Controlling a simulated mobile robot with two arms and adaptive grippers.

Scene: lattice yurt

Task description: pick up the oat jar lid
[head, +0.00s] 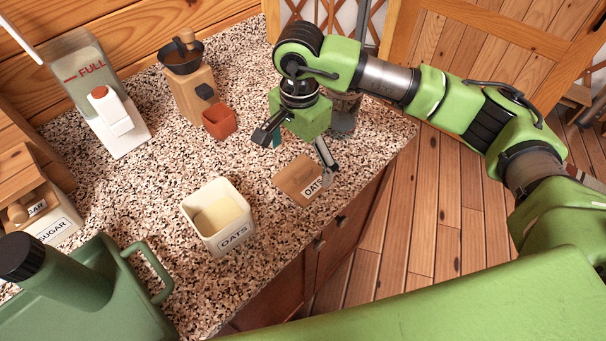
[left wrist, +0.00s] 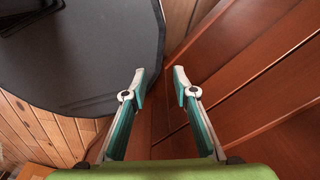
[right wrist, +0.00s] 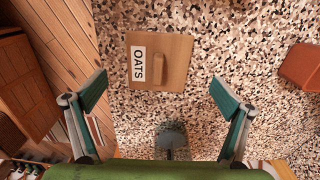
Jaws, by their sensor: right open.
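The oat jar lid (head: 296,178) is a square wooden plate with a white OATS label. It lies flat on the speckled counter near its front edge, right of the open white OATS jar (head: 236,238). In the right wrist view the lid (right wrist: 175,50) shows whole, with a small wooden grip bar. My right gripper (head: 297,148) is open and empty above the counter by the lid; one finger overlaps the lid's right side in the head view. My left gripper (left wrist: 160,76) is open and empty, seen only in the left wrist view.
A dark grey flat object (right wrist: 171,137) lies near my right gripper. Counter around the lid is clear.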

